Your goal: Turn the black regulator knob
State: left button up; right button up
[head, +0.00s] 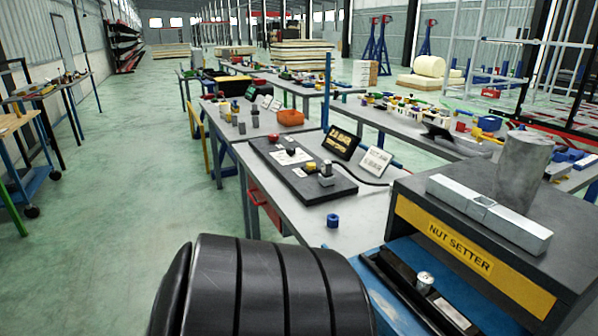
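I cannot single out a black regulator knob in the head view. A black board (336,192) on the near grey table carries a small grey fitting with a dark top (326,172) and a small red-topped part (273,138); these are too small to tell whether either is a regulator. A silver, round-topped piece (425,281) stands in the dark tray under the NUT SETTER box. Neither my left nor my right gripper is in view.
The dark NUT SETTER box (470,250) at right bears a grey cylinder (523,168) and a metal bar (487,214). A large black ribbed rounded shape fills the bottom; I cannot tell what it is. A blue nut (332,220) lies nearby.

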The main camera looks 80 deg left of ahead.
aim_at(290, 151)
jog(key=u, duration=2.6)
